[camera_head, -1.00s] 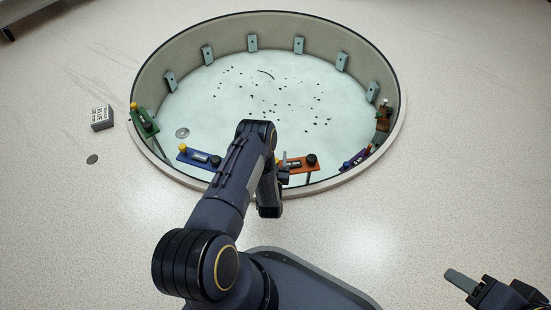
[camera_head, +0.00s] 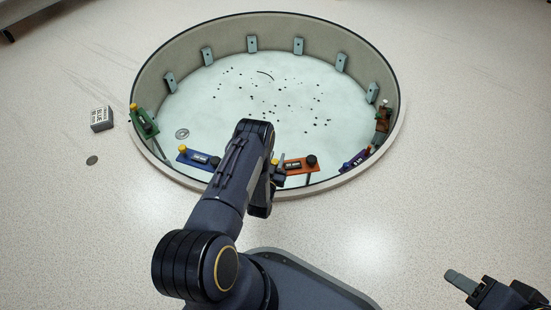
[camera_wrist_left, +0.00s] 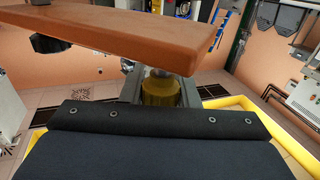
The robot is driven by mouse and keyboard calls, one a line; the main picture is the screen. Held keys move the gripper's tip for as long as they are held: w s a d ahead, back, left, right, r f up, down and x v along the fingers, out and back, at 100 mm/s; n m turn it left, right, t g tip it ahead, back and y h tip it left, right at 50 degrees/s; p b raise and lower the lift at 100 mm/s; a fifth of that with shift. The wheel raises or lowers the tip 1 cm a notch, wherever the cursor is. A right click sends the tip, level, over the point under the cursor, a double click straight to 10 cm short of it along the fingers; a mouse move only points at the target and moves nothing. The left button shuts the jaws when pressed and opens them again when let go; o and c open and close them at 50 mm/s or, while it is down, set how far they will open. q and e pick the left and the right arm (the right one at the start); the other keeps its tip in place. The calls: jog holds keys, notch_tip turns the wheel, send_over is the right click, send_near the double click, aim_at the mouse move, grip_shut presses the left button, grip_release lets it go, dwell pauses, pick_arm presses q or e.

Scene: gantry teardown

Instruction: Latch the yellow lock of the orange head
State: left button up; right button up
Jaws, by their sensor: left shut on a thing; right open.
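The orange head (camera_head: 300,165) sits on the near rim of the round pit, with a black knob on its right end. Its yellow lock (camera_head: 275,161) shows at its left end, partly hidden by my left arm. In the left wrist view the orange plate (camera_wrist_left: 120,35) crosses above, and the yellow lock (camera_wrist_left: 160,92) stands beneath it between grey fingers. My left gripper (camera_head: 276,177) is shut on the yellow lock; the arm hides much of the grip in the head view. My right gripper (camera_head: 466,284) is open and empty over the floor at lower right.
A blue head (camera_head: 199,158) lies left of my arm on the rim, a green head (camera_head: 145,122) farther left. A purple head (camera_head: 354,160) and a brown one (camera_head: 383,117) sit to the right. A grey box (camera_head: 101,118) stands on the floor.

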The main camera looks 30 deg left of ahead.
pick_arm(q)
jog(key=m+h, duration=0.2)
jog(key=h, duration=0.1)
jog(key=m+h, duration=0.2)
jog(key=h, duration=0.1)
jog(key=m+h, duration=0.2)
jog(key=h, duration=0.2)
jog(key=shift+d, duration=0.4)
jog(key=m+g+h, duration=0.3)
jog(key=m+h, duration=0.1)
jog(key=h, duration=0.1)
jog(key=d+m+g+h, duration=0.1)
jog(key=m+g+h, duration=0.1)
jog(key=h, duration=0.1)
jog(key=shift+s+m+g, duration=0.3)
jog(key=o, duration=1)
